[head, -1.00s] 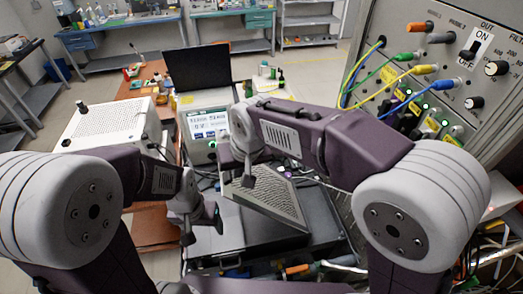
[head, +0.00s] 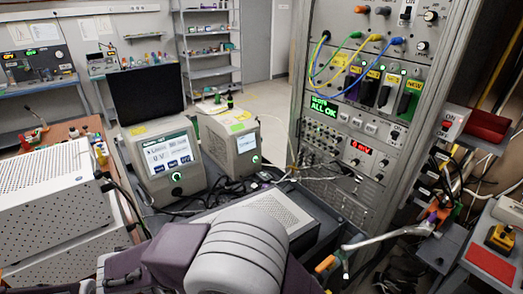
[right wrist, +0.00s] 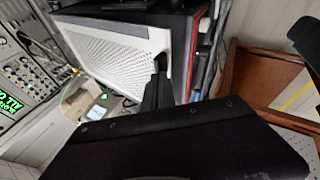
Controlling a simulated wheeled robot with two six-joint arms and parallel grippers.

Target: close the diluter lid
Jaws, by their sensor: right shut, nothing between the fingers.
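The diluter appears to be the low grey box with a perforated lid (head: 265,208) in the lower middle of the head view. Its near part is hidden by my arm, and I cannot tell whether the lid is fully down. In the right wrist view a pale perforated panel (right wrist: 112,55) with a smooth rim fills the upper middle; it seems to be the same lid. My right gripper (right wrist: 157,84) is shut and empty, its dark finger in front of the panel's edge. I cannot tell whether it touches. My left gripper is out of view.
Two instruments with screens (head: 163,160) (head: 232,143) stand behind the box. A tall rack (head: 375,115) with cables rises at right. A white perforated case (head: 55,195) is at left.

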